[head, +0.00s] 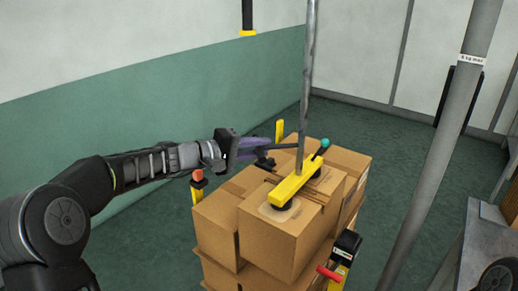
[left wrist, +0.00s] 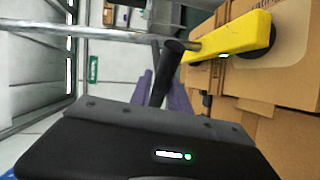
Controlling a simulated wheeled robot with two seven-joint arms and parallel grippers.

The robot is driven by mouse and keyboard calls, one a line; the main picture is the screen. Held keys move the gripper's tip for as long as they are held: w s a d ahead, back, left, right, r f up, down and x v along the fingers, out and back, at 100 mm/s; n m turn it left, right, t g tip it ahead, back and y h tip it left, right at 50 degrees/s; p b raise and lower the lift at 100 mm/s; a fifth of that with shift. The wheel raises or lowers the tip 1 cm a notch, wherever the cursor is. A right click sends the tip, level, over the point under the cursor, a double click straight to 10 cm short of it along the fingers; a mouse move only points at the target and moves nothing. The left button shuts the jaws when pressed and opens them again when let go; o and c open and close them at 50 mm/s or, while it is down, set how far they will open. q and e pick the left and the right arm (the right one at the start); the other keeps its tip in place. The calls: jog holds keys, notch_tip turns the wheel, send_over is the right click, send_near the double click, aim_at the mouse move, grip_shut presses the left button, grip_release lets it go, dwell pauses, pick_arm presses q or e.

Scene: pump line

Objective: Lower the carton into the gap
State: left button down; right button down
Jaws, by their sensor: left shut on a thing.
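The brown carton (head: 272,240) is under the yellow lifter bar (head: 297,181), whose dark suction pads meet its top. It sits among the other cartons, close beside a left carton (head: 216,222). The gap is hidden beneath or behind it, and I cannot tell how far down the carton is. My left gripper (head: 258,149) is shut on the lifter's black handle (left wrist: 172,72), left of the upright pole. In the left wrist view its purple fingers are around the handle, with the yellow bar (left wrist: 235,35) at upper right. My right gripper is not in view.
Several cartons make a stack with yellow posts (head: 279,130) at its corners. A red-handled yellow-black device (head: 341,262) is at the front right. A thick grey column (head: 440,150) stands to the right, near a grey table (head: 480,250). Green floor is clear behind.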

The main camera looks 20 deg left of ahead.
pick_arm(q)
jog(key=shift+a+r, duration=0.1)
jog(key=shift+r, duration=0.05)
jog(key=c, duration=1.3)
grip_release()
jog(key=shift+o, duration=0.2)
jog(key=b+v, duration=0.1)
jog(key=v, duration=0.6)
jog(key=shift+s+a+b, duration=0.25)
jog(key=shift+b, duration=0.1)
jog(key=shift+r, duration=0.1)
